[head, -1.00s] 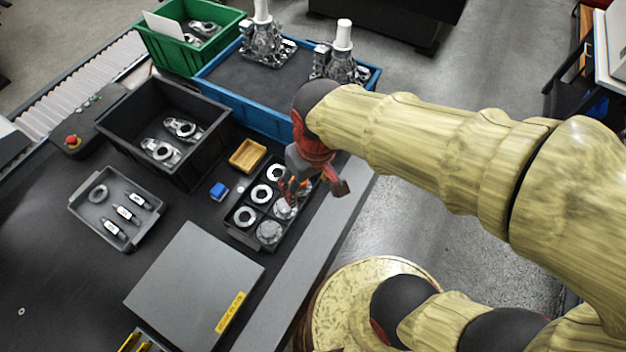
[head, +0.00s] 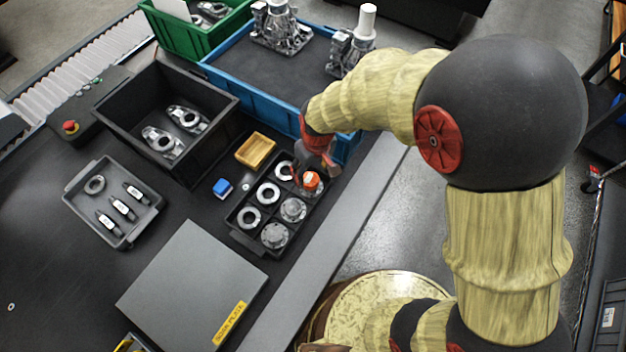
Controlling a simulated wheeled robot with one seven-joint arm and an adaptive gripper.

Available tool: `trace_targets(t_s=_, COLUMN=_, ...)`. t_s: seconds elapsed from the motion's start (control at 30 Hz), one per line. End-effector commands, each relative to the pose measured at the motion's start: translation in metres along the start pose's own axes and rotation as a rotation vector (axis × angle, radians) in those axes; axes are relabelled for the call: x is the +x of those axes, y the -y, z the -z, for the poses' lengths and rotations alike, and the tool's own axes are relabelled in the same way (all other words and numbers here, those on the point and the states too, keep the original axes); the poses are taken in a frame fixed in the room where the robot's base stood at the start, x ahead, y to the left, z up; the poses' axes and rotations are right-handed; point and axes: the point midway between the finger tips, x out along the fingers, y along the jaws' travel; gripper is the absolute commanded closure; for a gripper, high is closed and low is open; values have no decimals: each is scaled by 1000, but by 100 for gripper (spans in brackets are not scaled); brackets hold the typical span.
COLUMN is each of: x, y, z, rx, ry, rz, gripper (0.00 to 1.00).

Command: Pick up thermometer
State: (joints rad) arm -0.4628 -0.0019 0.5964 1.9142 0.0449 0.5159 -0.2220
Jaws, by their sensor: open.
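No object in the head view can be made out for certain as a thermometer. A small orange-topped item (head: 312,181) stands at the far right end of the black compartment tray (head: 236,237). My gripper (head: 314,172) is open, pointing down just above and around this orange top. Whether the fingers touch it is too small to tell. The gripper partly hides that end of the tray. Several pale rings and round metal parts (head: 293,209) sit in the other compartments.
A yellow tray (head: 256,150) and a blue block (head: 222,188) lie nearby. A black bin (head: 140,130), blue crate (head: 240,93) and green crate (head: 180,42) stand behind. A grey tray (head: 75,203) holds a ring and labelled parts. A grey plate (head: 190,285) lies in front.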

Motion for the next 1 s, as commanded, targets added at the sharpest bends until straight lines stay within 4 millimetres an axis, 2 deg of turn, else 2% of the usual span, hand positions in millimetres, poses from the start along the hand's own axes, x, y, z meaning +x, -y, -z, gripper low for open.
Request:
trace_targets(t_s=0.17, x=15, y=0, z=-1, rx=0, ry=-1, rz=0, gripper=38)
trace_targets(t_s=0.43, x=52, y=0, z=-2, rx=0, ry=0, rz=0, gripper=38)
trace_targets(t_s=0.7, x=53, y=0, z=-2, rx=1, ry=-2, rz=0, gripper=39)
trace_targets(t_s=1.0, x=53, y=0, z=-2, rx=1, ry=-1, rz=0, gripper=56)
